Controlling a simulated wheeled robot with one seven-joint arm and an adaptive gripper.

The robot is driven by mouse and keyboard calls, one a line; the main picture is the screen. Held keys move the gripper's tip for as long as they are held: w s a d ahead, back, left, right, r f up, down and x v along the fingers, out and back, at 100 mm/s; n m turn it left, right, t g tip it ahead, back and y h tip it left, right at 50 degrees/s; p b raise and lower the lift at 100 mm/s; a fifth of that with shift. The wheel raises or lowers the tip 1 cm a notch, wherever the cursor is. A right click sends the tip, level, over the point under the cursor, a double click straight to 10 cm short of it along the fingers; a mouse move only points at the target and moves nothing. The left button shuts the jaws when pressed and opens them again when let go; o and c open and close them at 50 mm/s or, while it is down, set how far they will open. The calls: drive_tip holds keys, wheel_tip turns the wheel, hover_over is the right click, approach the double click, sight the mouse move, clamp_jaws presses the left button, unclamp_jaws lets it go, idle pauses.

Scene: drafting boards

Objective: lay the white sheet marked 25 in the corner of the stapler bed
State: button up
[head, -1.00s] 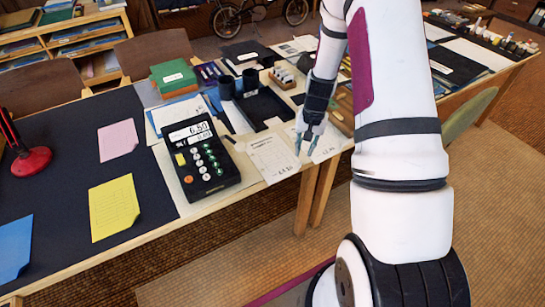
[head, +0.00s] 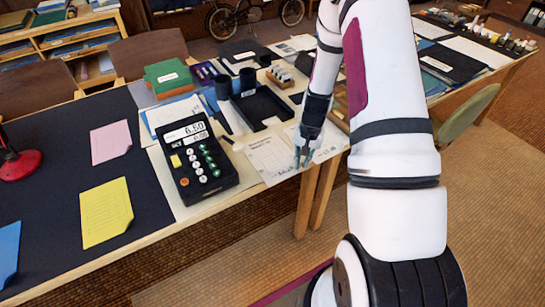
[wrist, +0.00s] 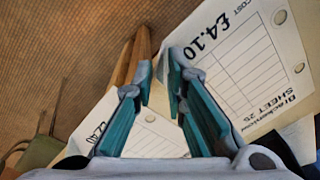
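The white sheet marked 25 (wrist: 245,65) fills the right of the wrist view, with "£4.10" and a ruled grid on it. In the head view it appears to be the left one of two white sheets (head: 268,158), lying at the table's front edge. My gripper (head: 302,160) points down over the edge, at that sheet's right side. In the wrist view my gripper's teal fingers (wrist: 160,72) are apart with nothing seen between them. The right finger overlaps the sheet's edge; contact cannot be told. A black tray (head: 272,118) with raised walls stands behind; whether it is the stapler bed is unclear.
A second white sheet, marked £2.40 (wrist: 150,137), lies beside the first. A black calculator-like machine (head: 195,162) stands left of the sheets. Dark cylinders (head: 248,82) stand by the tray. A wooden table leg (head: 322,195) and open floor lie below the edge.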

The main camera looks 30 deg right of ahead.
clamp_jaws()
drive_tip(key=shift+r+p, duration=1.6)
drive_tip(key=shift+r, duration=2.15)
drive_tip(key=shift+s+r, duration=0.1)
